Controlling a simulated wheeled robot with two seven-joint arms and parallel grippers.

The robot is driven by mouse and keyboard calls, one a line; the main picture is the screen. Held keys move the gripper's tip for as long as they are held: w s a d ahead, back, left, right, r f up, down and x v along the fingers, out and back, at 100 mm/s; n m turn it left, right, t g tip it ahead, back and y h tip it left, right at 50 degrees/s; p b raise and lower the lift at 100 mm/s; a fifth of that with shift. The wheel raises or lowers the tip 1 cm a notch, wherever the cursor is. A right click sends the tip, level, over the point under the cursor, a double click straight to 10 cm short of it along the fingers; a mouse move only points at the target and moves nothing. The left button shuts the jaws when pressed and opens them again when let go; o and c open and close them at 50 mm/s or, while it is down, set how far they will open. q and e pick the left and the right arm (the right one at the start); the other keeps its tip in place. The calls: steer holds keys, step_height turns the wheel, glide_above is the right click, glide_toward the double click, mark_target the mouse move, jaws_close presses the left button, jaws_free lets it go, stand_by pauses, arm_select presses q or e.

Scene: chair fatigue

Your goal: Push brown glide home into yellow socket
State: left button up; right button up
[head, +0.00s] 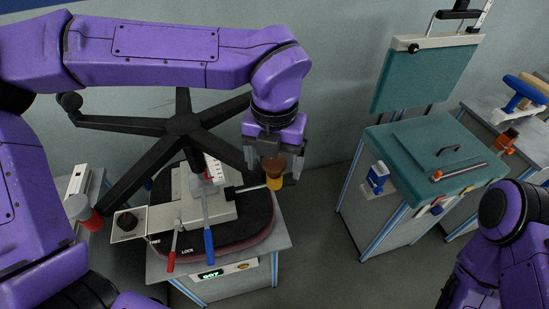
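An upturned chair base has several black legs around a dark hub (183,124). The yellow socket (274,183) is at the end of the leg pointing right. The brown glide (273,166) is directly above the socket, its wider end up. I cannot tell how deep it sits. My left gripper (273,170) points down from above, one finger on each side of the glide. Whether the fingers touch the glide is too small to tell. My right arm (490,245) shows at the bottom right; its gripper is out of view.
The chair is on a grey stand (220,285) with a red lever (174,248) and a blue lever (207,235). A red-ended cylinder (85,212) is at the leg on the left. A teal-topped bench (440,160) stands at the right, with a floor gap between.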

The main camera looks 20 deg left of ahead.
mark_target(274, 161)
arm_select(q)
step_height(274, 161, up, 11)
steer(key=shift+f, duration=0.2)
stand_by(0.3)
stand_by(0.4)
